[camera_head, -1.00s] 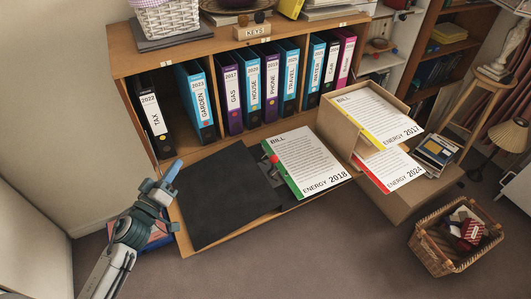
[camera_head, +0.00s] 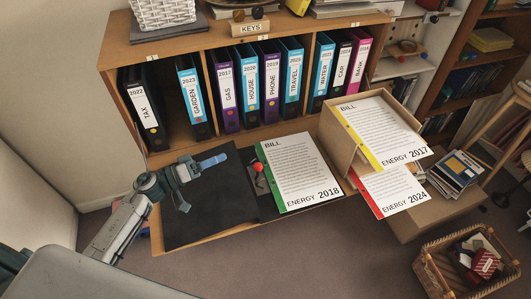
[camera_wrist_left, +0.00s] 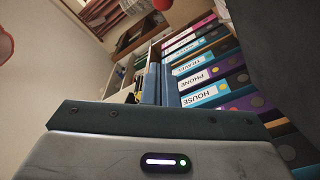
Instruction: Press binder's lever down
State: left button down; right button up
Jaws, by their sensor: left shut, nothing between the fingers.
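An open black binder (camera_head: 228,205) lies on the wooden desk flap, its bare cover to the left. Its lever, with a red knob (camera_head: 258,167), stands near the green-edged "BILL ENERGY 2018" sheet (camera_head: 297,172). The metal mechanism (camera_head: 260,186) is just below the knob. My left gripper (camera_head: 215,160) is over the black cover, left of the lever and apart from it. Its blue fingers are shut and empty, pointing right. They also show in the left wrist view (camera_wrist_left: 157,84). My right gripper is not in view.
A row of upright binders (camera_head: 248,85) fills the shelf behind. A cardboard tray (camera_head: 338,150) with paper sheets stands just right of the open binder. A wicker basket (camera_head: 438,284) sits on the floor at right. A "KEYS" box (camera_head: 250,27) is on top.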

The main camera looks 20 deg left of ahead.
pick_arm(q)
jog(key=r+p+x, duration=0.1)
jog(key=p+x, duration=0.2)
jog(key=x, duration=0.7)
jog(key=shift+s+d+f+p, duration=0.2)
jog(key=shift+s+f, duration=0.55)
jog(key=shift+f, duration=0.1)
jog(key=shift+s+d+f+p, duration=0.2)
jog(key=shift+s+d+f, duration=0.05)
jog(key=shift+s+f, duration=0.6)
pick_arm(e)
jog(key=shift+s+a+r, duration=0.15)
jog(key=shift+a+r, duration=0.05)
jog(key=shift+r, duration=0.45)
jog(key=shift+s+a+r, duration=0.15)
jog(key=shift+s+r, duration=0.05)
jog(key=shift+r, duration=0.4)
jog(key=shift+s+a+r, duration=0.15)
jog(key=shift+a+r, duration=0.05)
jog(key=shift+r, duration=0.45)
